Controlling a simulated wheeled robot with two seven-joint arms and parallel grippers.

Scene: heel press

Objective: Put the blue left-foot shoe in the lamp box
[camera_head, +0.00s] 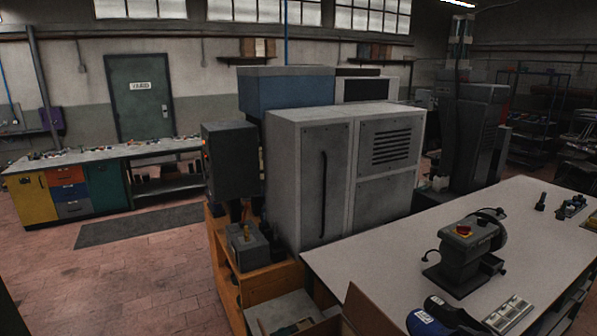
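A blue and black object with a white patch, which looks like a shoe (438,320), lies at the front edge of the light-topped table and is cut off by the bottom of the view. I cannot tell whether it is a left-foot shoe. A brown cardboard-like panel (368,312) stands just left of it, also cut off at the bottom. It may be part of a box, but I cannot tell whether it is the lamp box. Neither of my grippers shows in the view.
The table (360,262) bears a grey machine with a red button (465,250) and a small light panel (508,315) beside the blue object. A large grey cabinet (340,175) stands behind. An orange bench (262,285) is at left. A workbench (100,155) lines the far wall; brick floor between is open.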

